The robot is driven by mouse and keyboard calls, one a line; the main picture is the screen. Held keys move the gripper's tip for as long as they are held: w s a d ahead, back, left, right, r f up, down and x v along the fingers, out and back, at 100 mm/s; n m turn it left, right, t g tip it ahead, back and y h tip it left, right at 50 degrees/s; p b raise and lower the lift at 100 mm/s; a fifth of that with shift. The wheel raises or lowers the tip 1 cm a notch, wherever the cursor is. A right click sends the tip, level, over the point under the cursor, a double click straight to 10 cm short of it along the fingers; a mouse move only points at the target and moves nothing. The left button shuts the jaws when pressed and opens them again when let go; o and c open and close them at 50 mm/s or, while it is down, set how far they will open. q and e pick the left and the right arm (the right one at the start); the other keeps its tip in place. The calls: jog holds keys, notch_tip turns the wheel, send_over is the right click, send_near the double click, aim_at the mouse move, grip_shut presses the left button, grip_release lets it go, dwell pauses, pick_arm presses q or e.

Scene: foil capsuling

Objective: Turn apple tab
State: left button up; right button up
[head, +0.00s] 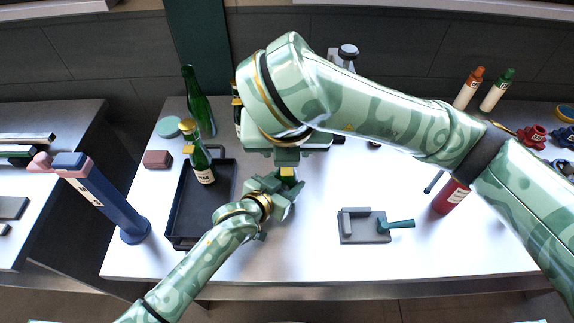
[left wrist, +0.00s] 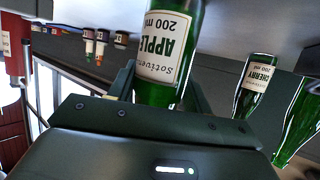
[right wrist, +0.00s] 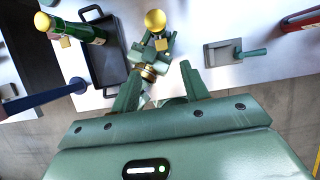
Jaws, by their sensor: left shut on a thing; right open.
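My left gripper (head: 276,190) is shut around the green apple bottle, whose APPLE label (left wrist: 162,58) reads upside down in the left wrist view. The bottle's round gold top (right wrist: 155,20) shows in the right wrist view, with a small square yellow tab (right wrist: 162,44) beside it. The tab also shows in the head view (head: 289,173), while the bottle is mostly hidden there. My right gripper (right wrist: 160,88) is open and empty. In the head view it is just above and behind the left gripper, its fingers partly hidden by my right arm.
A dark tray (head: 186,232) holds a pear bottle (head: 203,167) with a gold top. A bare green bottle (head: 197,100) stands behind. A cherry bottle (left wrist: 255,85) shows in the left wrist view.

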aim_at(287, 171)
jog(key=x, duration=1.2)
jog(key=shift+s+f, duration=0.1)
jog(key=shift+s, duration=0.25)
grip_shut()
